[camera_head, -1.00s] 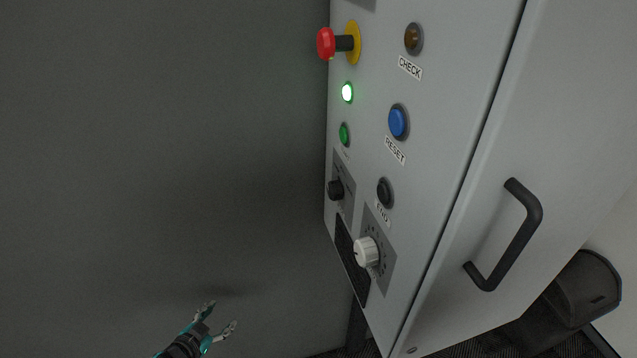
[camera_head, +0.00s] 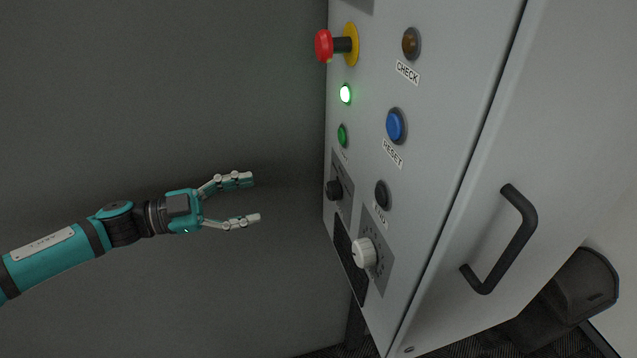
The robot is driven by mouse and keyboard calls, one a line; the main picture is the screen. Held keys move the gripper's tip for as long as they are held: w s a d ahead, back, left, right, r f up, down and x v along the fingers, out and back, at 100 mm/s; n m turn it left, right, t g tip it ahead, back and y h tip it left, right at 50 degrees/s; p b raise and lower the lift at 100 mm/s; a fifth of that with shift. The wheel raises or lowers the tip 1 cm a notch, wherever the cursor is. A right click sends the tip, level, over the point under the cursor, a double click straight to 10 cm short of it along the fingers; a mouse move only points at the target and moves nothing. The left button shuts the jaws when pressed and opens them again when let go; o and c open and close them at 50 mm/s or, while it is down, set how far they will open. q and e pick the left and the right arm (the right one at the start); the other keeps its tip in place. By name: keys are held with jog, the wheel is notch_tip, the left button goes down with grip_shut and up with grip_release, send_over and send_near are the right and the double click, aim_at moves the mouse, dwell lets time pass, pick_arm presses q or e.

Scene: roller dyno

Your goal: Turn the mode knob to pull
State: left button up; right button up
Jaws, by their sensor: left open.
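A small black knob (camera_head: 334,190) sits on a grey plate on the left part of the cabinet's control panel. A larger white knob (camera_head: 364,252) sits on another grey plate with dial marks, lower and to the right. The lettering around both knobs is too small to read, so I cannot tell which is the mode knob or its setting. My left gripper (camera_head: 256,199) is open and empty, its fingers pointing right toward the panel. It is left of the black knob, at about its height in the picture, and apart from it. My right gripper is not in view.
The panel (camera_head: 440,130) also carries a red emergency button (camera_head: 324,45), a lit green lamp (camera_head: 345,94), a green button (camera_head: 342,135), a blue RESET button (camera_head: 396,125) and a black END button (camera_head: 382,194). A black door handle (camera_head: 512,245) sticks out at right. The space left of the panel is clear.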

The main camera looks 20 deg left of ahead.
aim_at(334, 191)
pick_arm(q)
jog(key=f+p+x, duration=0.2)
jog(key=p+x, duration=0.2)
jog(key=x, duration=1)
jog(key=shift+w+d+n+p, duration=0.2)
jog(key=shift+n+p, duration=0.1)
jog(key=shift+p, duration=0.05)
